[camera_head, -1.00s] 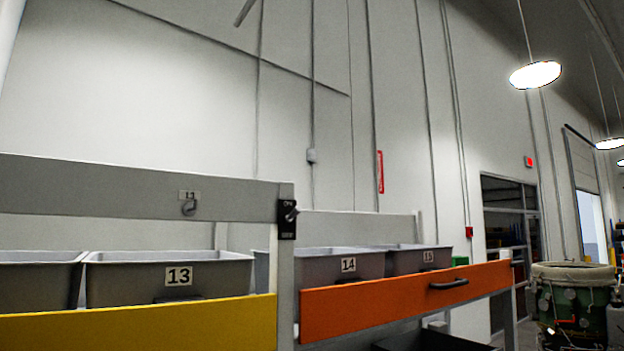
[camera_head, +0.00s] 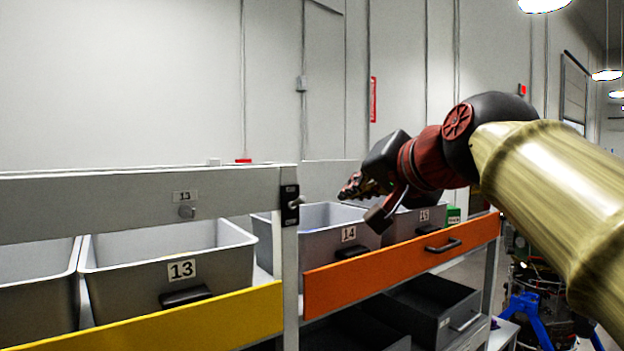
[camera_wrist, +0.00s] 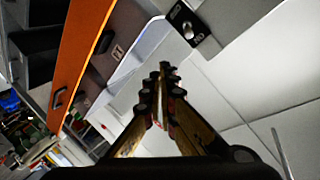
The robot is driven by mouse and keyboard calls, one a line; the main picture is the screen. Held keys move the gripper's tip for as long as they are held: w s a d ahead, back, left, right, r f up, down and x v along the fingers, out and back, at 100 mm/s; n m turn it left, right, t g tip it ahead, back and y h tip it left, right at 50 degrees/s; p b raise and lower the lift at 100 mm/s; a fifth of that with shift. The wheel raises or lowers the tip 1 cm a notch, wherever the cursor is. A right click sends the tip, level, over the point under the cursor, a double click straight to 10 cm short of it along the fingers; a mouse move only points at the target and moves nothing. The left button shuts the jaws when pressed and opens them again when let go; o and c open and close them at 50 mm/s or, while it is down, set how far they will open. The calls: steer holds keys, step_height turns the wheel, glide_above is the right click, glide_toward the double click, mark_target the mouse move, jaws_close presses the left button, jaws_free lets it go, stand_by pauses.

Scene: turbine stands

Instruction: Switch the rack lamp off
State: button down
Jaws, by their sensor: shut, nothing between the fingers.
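The rack lamp's switch (camera_head: 289,205) is a small black plate with a light toggle lever, fixed to the grey rack post between the yellow and orange rails. In the wrist view the black switch plate (camera_wrist: 188,22) shows near the top, ahead of my fingertips and a little to their right. My gripper (camera_head: 352,187) is to the right of the switch in the head view, above bin 14, with a gap between them. In the wrist view my gripper (camera_wrist: 166,72) has its fingers together and empty. The lamp itself is not identifiable.
Grey bin 13 (camera_head: 165,285) stands behind the yellow rail (camera_head: 200,318). Grey bin 14 (camera_head: 318,243) stands behind the orange rail (camera_head: 405,266), which has a dark handle. A grey upper beam (camera_head: 90,205) runs left from the switch post. Space above the bins is open.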

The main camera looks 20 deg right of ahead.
mark_target(298, 202)
steer(key=r, duration=0.1)
steer(key=r+m, duration=0.1)
steer(key=r+t, duration=0.1)
steer(key=shift+s+a+r+m, duration=0.2)
steer(key=shift+a+r+m, duration=0.05)
steer(key=shift+a+m, duration=0.1)
steer(key=shift+a, duration=0.1)
steer(key=p+x, duration=0.3)
steer(key=x, duration=0.7)
steer(key=s+a+f, duration=0.2)
steer(key=a, duration=0.1)
steer(key=shift+f+p, duration=0.1)
steer(key=shift+p, duration=0.2)
